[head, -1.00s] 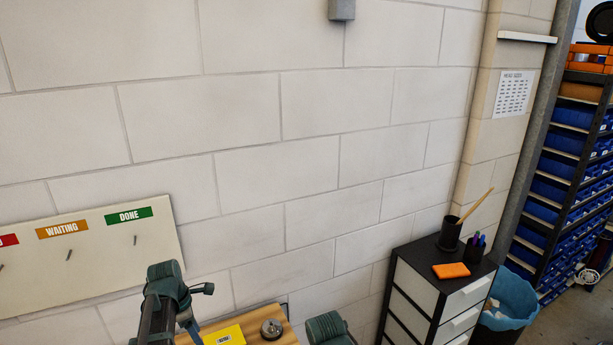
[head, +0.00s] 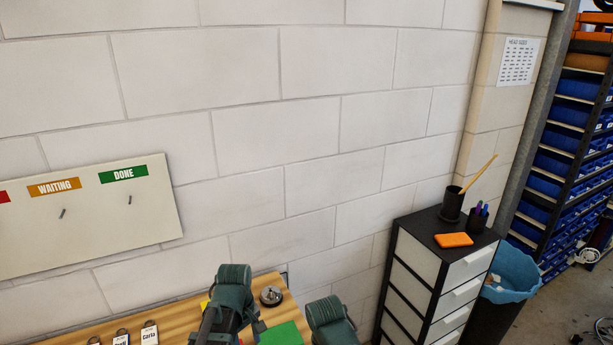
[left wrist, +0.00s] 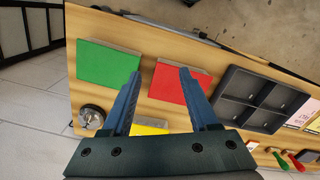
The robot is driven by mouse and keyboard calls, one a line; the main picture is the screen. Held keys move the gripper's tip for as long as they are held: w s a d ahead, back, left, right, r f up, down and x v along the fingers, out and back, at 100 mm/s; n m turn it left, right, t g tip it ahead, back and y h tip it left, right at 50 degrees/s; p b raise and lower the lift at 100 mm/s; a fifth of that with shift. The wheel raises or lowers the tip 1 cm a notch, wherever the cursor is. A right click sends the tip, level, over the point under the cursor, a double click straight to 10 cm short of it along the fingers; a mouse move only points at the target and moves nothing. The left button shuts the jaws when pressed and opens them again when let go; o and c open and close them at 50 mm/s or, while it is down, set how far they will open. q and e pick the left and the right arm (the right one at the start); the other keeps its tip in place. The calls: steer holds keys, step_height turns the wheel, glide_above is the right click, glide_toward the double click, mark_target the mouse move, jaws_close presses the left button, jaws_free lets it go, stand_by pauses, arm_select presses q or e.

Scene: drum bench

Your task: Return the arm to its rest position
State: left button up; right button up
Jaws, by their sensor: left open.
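My left arm (head: 228,300) rises over the bench in the head view; its gripper is hidden there. In the left wrist view my left gripper (left wrist: 160,72) is open, with its two blue fingers spread and nothing between them. It is above the wooden bench (left wrist: 140,63), pointing towards a red pad (left wrist: 178,92) and a green pad (left wrist: 105,65). Part of my right arm (head: 330,320) shows at the bottom of the head view; its gripper is out of sight.
A round metal piece (left wrist: 91,117), a yellow pad (left wrist: 150,128) and a grey compartment tray (left wrist: 228,102) lie on the bench. Name tags (head: 149,332) lie at its left. A drawer unit (head: 420,262) and blue-lined bin (head: 512,272) stand right. A sign board (head: 100,225) hangs left.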

arm_select(q)
steer(key=s+d+f+m+y+b, duration=0.1)
steer(key=s+d+f+m+b, duration=0.5)
steer(key=m, duration=0.7)
steer(key=s+d+f, duration=0.2)
steer(key=s+d, duration=0.1)
arm_select(e)
step_height(320, 180, down, 8)
steer(key=shift+f, duration=0.15)
arm_select(q)
steer(key=shift+s+f, duration=0.1)
